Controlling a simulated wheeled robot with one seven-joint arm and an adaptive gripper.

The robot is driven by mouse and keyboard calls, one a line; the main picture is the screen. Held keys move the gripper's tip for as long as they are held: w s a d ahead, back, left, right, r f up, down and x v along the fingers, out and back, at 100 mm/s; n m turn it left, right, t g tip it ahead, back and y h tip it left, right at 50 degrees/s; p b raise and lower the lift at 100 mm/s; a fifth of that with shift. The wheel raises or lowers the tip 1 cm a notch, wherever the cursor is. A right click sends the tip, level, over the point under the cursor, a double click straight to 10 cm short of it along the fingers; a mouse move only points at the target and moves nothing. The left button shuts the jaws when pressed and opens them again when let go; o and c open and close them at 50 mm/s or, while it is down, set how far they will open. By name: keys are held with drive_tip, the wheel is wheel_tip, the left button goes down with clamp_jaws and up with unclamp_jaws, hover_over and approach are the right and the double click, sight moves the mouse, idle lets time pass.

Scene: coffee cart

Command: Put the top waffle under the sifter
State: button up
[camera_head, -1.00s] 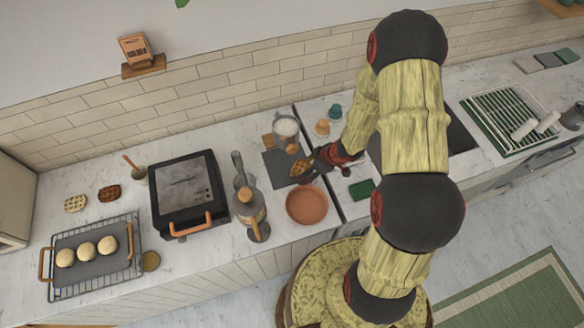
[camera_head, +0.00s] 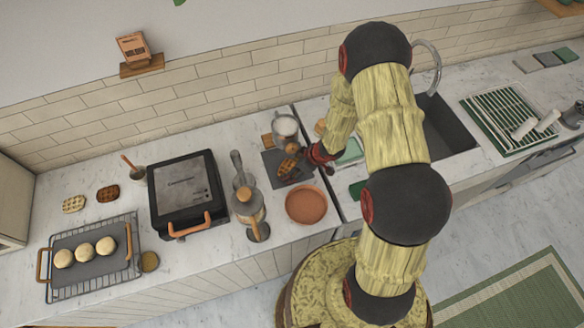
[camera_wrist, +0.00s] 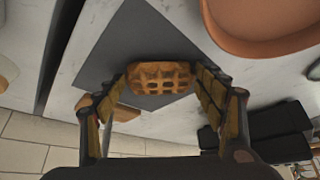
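A brown waffle (camera_head: 288,165) is between the fingers of my gripper (camera_head: 303,160), over a dark grey mat (camera_head: 273,165). In the wrist view the waffle (camera_wrist: 158,77) sits between the two fingertips (camera_wrist: 160,82), which close on its sides. I cannot tell whether it touches the mat. The sifter with white powder (camera_head: 286,127) stands just behind the waffle in the head view. Its lower part is partly hidden. A pale waffle (camera_head: 74,203) and a dark waffle (camera_head: 108,193) lie at the far left.
A terracotta plate (camera_head: 306,205) is in front of the mat. A rack (camera_head: 92,262) holds dough balls. A sink (camera_head: 440,130) is at the right, behind my arm.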

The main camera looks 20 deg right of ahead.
drive_tip(key=o, duration=0.4)
drive_tip(key=shift+r, duration=0.2)
drive_tip(key=p+v, duration=0.3)
drive_tip(key=v, duration=0.9)
